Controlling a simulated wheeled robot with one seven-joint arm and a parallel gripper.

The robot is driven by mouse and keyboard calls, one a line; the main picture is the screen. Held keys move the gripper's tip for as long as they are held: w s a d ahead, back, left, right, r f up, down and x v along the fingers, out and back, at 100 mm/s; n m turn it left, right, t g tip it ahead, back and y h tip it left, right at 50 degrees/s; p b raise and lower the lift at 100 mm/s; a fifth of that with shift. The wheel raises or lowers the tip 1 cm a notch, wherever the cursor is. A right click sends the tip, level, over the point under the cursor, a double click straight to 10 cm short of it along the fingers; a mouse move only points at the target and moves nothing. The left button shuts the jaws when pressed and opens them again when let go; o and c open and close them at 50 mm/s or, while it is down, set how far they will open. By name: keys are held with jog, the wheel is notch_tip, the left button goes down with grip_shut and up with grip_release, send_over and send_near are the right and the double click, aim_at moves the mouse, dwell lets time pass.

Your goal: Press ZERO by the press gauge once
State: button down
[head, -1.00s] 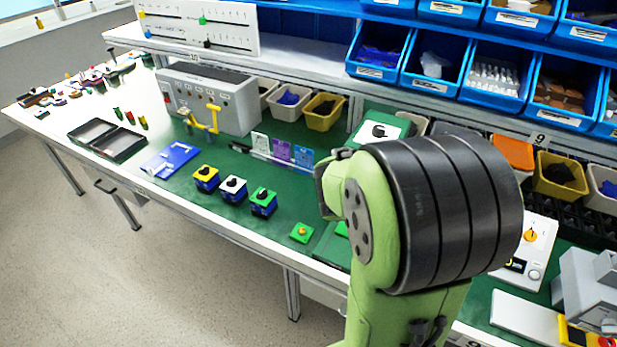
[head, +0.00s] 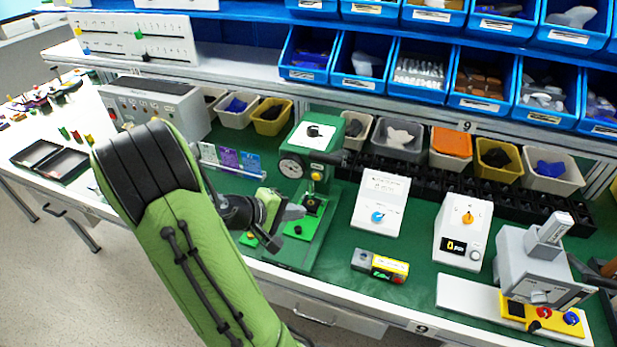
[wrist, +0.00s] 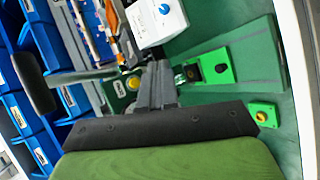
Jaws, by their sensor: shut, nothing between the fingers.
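The green press (head: 318,140) stands mid-bench in the head view, with a round dial gauge (head: 291,167) on its front left. A small yellow round part (head: 316,176) shows on the press beside the gauge. In the wrist view a yellow round button (wrist: 133,83) on green sits just left of my fingertips. No ZERO lettering is readable, so I cannot tell which part bears it. My gripper (head: 296,212) is shut and empty, in front of the press and above its green base. In the wrist view its fingers (wrist: 157,75) are together; contact cannot be told.
A green box with a yellow button (wrist: 262,116) lies near the bench edge. Right of the press stand a white box with a blue knob (head: 380,205) and one with an orange knob (head: 461,228). A black-handled lever (wrist: 35,84) juts out at left in the wrist view.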

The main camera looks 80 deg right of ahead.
jog(key=shift+d, duration=0.1)
jog(key=d+p, duration=0.2)
jog(key=d, duration=0.6)
jog(key=shift+s+d, duration=0.25)
jog(key=shift+s, duration=0.2)
jog(key=shift+d, duration=0.1)
dwell(1.4)
jog(key=shift+d, duration=0.35)
jog(key=shift+d+p, duration=0.4)
dwell(0.5)
jog(key=shift+a, duration=0.85)
jog(key=shift+b, duration=0.3)
jog(key=shift+w+a+b, duration=0.15)
jog(key=shift+a+b, duration=0.15)
jog(key=shift+a, duration=0.95)
jog(key=shift+w+a+b, duration=0.1)
jog(key=shift+a+b, duration=0.15)
jog(key=shift+a, duration=1)
